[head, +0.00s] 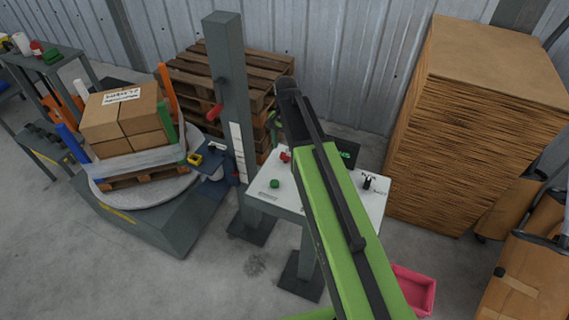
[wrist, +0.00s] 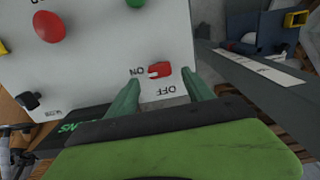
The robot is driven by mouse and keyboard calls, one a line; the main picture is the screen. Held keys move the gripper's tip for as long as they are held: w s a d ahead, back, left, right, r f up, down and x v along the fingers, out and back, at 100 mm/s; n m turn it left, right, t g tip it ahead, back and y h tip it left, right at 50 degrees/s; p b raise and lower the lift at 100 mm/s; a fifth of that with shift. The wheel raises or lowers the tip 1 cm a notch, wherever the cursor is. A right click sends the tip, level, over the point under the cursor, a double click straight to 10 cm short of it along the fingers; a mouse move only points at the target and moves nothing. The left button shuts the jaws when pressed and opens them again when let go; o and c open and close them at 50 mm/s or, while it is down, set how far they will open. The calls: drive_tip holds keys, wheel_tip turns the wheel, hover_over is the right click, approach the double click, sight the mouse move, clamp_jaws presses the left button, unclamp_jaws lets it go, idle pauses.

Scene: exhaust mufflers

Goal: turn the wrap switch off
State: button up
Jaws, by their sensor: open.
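The wrap switch (wrist: 160,69) is a small red knob on the white control panel (wrist: 95,70), between printed ON and OFF labels that appear upside down in the wrist view. Its pale mark points left, toward ON. My gripper (wrist: 160,80) is open, with one green finger on each side of the switch's near side; I cannot tell whether either touches it. In the head view the red switch (head: 285,157) shows beside my arm on the panel (head: 262,192).
The panel also carries a green button (head: 275,183), a red button (wrist: 49,26) and a black knob (head: 368,182). A grey column (head: 230,90) and wrapping turntable with boxes (head: 125,115) stand left. A cardboard stack (head: 470,130) stands right, a pink bin (head: 415,288) below.

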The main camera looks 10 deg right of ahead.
sight(286, 154)
wheel_tip(286, 154, down, 4)
drive_tip(key=b, duration=0.2)
drive_tip(key=shift+f+b, duration=0.15)
drive_tip(key=shift+b, duration=0.2)
clamp_jaws()
